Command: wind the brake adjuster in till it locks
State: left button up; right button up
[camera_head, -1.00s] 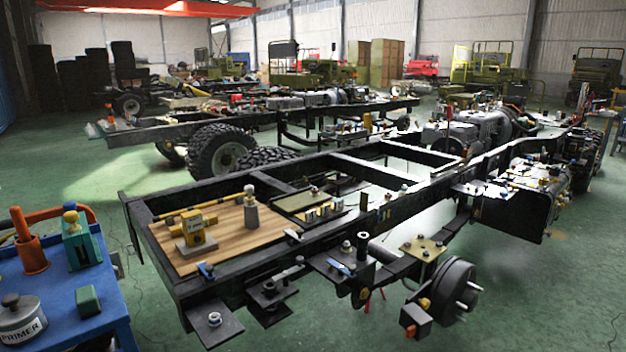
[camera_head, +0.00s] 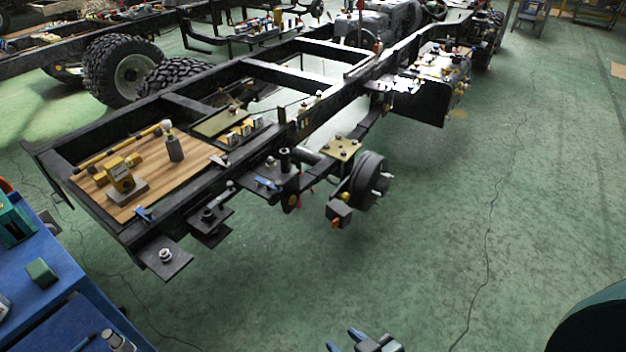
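The round dark brake drum (camera_head: 371,181) hangs on the near side of the chassis frame, with pale studs on its face. A dark block (camera_head: 340,210) with orange parts sits at its lower left; I cannot tell which small part there is the adjuster. My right gripper (camera_head: 344,341) just enters at the bottom edge, over the floor, well below and apart from the drum. Its blue-grey tips look spread, with nothing visible between them. The rest of it is cut off. My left gripper is not in view.
The black chassis frame (camera_head: 277,70) carries a wooden board (camera_head: 195,160) with yellow tools. Dark metal brackets (camera_head: 165,258) stick out on its near side. A blue bench (camera_head: 50,300) stands at the lower left.

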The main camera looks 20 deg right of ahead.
aim_at(346, 197)
jog(key=i+l, duration=0.15)
jog(key=l, duration=0.2)
jog(key=i+l, duration=0.15)
jog(key=l, duration=0.25)
jog(key=i+l, duration=0.15)
jog(key=l, duration=0.2)
jog(key=i+l, duration=0.15)
jog(key=l, duration=0.25)
jog(key=i+l, duration=0.15)
jog(key=l, duration=0.2)
jog(key=i+l, duration=0.1)
jog(key=l, duration=0.25)
jog(key=i+l+u, duration=0.1)
jog(key=l, duration=0.3)
jog(key=i, duration=0.05)
